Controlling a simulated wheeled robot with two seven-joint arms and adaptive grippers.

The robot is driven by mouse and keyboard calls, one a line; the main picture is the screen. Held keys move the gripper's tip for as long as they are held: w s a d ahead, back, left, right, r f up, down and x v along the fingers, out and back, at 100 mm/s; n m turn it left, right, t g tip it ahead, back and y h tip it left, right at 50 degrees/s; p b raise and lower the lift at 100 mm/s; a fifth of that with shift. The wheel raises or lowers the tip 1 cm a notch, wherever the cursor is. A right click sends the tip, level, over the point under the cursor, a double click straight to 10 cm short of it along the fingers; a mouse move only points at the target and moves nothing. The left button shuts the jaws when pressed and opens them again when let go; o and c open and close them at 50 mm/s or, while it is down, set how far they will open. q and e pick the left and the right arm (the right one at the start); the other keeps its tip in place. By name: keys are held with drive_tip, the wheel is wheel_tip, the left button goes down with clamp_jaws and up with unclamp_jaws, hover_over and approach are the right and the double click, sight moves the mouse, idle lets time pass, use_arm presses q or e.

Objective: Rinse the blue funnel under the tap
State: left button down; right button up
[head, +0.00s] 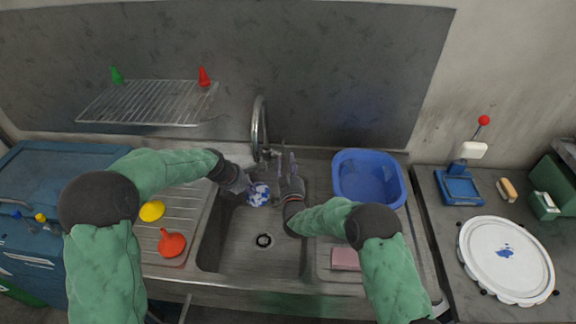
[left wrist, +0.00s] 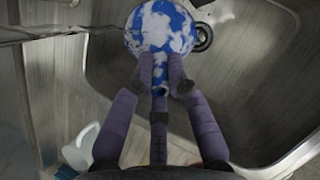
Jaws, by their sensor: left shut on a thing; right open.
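The blue funnel (head: 259,195), covered in white patches, is over the sink basin (head: 235,235), below and beside the tap (head: 259,125). My left gripper (head: 248,186) is shut on it. In the left wrist view the fingers (left wrist: 160,82) close around the funnel's narrow part, and its wide, blotched round end (left wrist: 160,25) points away from the gripper. I cannot tell whether water is running. My right gripper (head: 291,168) is open and empty, fingers up, just right of the tap.
A red funnel (head: 172,243) and a yellow one (head: 152,210) lie on the left drainboard. A blue tub (head: 368,182) and pink sponge (head: 345,259) are right of the basin. A wire rack (head: 150,103) hangs behind. The basin floor around the drain (head: 264,241) is clear.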

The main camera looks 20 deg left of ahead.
drive_tip(key=shift+s+d, duration=0.1)
drive_tip(key=shift+s, duration=0.1)
idle(0.5)
drive_tip(key=shift+r+p, duration=0.65)
